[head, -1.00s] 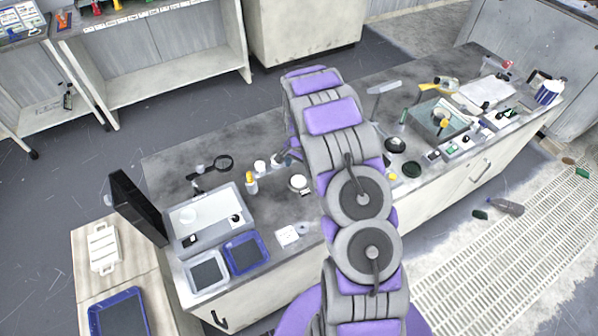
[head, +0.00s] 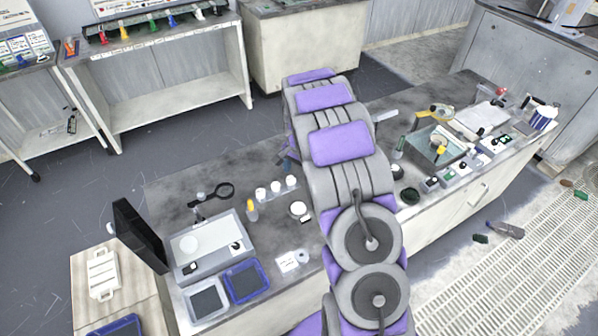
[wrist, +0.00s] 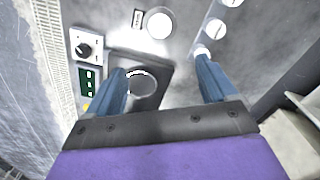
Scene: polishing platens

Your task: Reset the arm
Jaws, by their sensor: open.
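My gripper (wrist: 160,64) shows in the wrist view as two blue fingers set wide apart, with nothing held between them. It is above the worktop, over a dark square plate with a bright-edged round part (wrist: 141,84). In the head view my purple and grey arm stands over the middle of the bench (head: 172,186) and hides most of the gripper.
White round containers (head: 276,187) stand in a row left of my arm. A grey tray (head: 178,268), a blue tray (head: 245,281) and a dark upright panel (head: 137,236) are at the bench's left end.

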